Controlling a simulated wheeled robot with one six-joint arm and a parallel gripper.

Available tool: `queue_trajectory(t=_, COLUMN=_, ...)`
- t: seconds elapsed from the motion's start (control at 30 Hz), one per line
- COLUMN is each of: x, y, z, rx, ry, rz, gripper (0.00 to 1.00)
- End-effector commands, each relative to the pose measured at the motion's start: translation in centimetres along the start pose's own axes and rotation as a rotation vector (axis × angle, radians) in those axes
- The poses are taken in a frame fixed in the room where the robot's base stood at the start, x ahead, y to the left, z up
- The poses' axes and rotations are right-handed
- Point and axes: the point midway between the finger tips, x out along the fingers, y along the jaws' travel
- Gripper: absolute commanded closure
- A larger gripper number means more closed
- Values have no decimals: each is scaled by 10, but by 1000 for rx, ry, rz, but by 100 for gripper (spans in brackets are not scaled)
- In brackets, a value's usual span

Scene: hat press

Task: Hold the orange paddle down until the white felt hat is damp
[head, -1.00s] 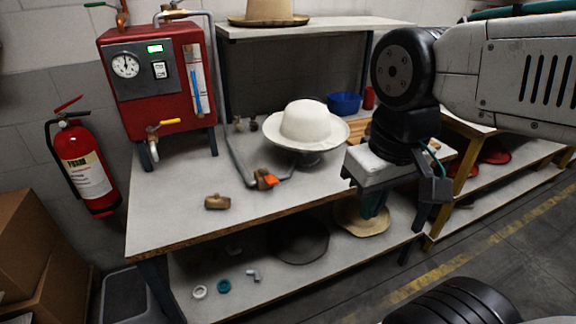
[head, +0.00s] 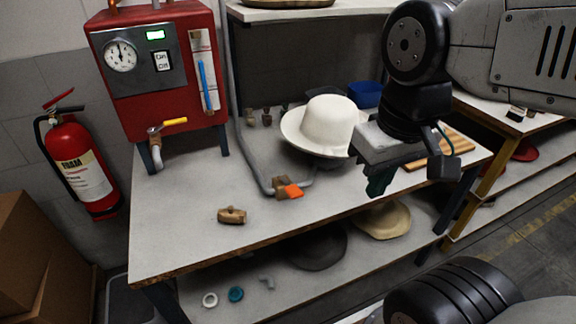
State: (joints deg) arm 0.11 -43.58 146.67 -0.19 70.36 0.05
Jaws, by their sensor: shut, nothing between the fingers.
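The white felt hat (head: 327,122) sits brim-down on a dark stand on the workbench (head: 190,205). The orange paddle (head: 293,190) sticks out from a small brass valve (head: 279,186) on the grey pipe, low in front of the hat. My gripper (head: 378,188) hangs at the bench's front edge, right of the paddle and apart from it. It is shut and empty. Part of my gripper and arm covers the hat's right brim. No steam shows around the hat.
A red boiler (head: 165,70) with gauge and yellow-handled valve (head: 172,123) stands at the back left. A wooden-brass piece (head: 232,215) lies near the front edge. A fire extinguisher (head: 80,165) hangs left.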

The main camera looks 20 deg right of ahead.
Motion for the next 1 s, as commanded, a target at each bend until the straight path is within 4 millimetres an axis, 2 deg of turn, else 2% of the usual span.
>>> queue_trajectory(t=0.37, x=0, y=0, z=0, rx=-4, ry=0, rz=0, gripper=100)
queue_trajectory(t=0.47, x=-2, y=0, z=-8, rx=-51, ry=-10, rz=-1, gripper=100)
queue_trajectory(t=0.53, x=-4, y=0, z=-20, rx=-127, ry=-25, rz=-3, gripper=100)
queue_trajectory(t=0.67, x=-6, y=-4, z=-59, rx=-377, ry=-70, rz=-17, gripper=100)
queue_trajectory(t=0.77, x=-2, y=-7, z=-98, rx=-622, ry=-110, rz=-40, gripper=100)
queue_trajectory(t=0.9, x=14, y=-14, z=-153, rx=-966, ry=-156, rz=-88, gripper=100)
queue_trajectory(t=1.0, x=30, y=-19, z=-186, rx=-1183, ry=-179, rz=-127, gripper=100)
